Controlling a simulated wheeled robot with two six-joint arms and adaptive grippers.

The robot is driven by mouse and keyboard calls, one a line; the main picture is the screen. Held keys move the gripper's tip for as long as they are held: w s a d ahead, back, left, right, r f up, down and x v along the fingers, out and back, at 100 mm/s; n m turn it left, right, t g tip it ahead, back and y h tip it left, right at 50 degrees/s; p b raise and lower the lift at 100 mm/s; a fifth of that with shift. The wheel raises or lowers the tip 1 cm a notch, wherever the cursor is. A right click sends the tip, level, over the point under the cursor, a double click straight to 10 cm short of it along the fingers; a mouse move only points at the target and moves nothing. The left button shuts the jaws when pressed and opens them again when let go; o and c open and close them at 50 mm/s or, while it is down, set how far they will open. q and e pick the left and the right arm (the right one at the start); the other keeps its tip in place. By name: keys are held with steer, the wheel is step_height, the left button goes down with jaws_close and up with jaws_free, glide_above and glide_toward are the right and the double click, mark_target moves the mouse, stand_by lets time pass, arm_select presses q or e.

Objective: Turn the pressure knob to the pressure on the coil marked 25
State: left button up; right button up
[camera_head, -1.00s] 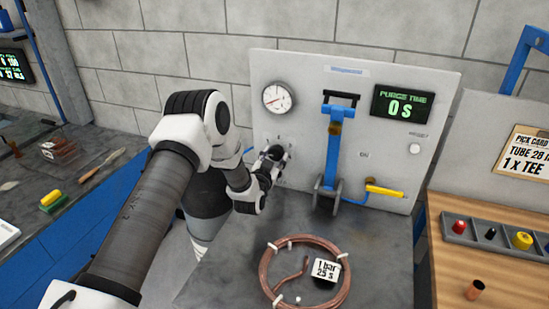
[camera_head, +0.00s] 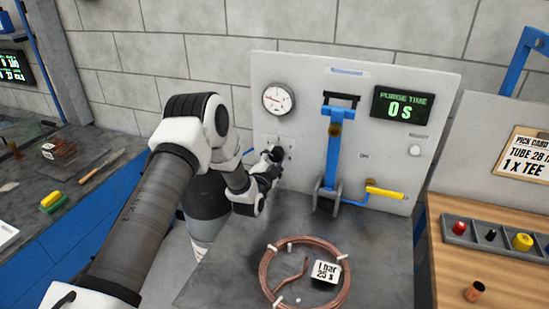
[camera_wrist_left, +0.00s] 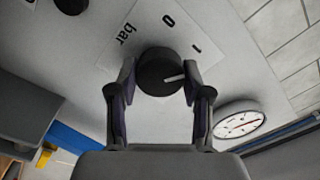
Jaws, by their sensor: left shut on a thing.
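The dark round pressure knob (camera_wrist_left: 157,68) is between the two fingers of my left gripper (camera_wrist_left: 161,84) in the left wrist view, and the gripper is shut on it. Its white pointer line faces right in that view. A scale plate (camera_wrist_left: 140,28) with "bar" and "0" lies behind it. In the head view my left gripper (camera_head: 275,154) reaches the panel below the gauge (camera_head: 279,98) and hides the knob. The gauge also shows in the left wrist view (camera_wrist_left: 238,123); its exact reading is too small to tell. The copper coil (camera_head: 268,271) bears a tag (camera_head: 326,270) reading "1 bar 25 s". My right gripper is not in view.
The panel (camera_head: 390,70) carries a blue lever (camera_head: 333,150), a yellow handle (camera_head: 385,192) and a display (camera_head: 401,106) reading "PURGE TIME 0 s". A parts tray (camera_head: 458,239) sits on the wooden bench at right. The grey bench around the coil is mostly clear.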

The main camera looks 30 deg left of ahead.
arm_select(q)
steer(key=shift+r, duration=0.1)
steer(key=o, duration=1)
steer(key=shift+o, duration=0.8)
steer(key=shift+w, duration=0.1)
steer(key=v, duration=1.2)
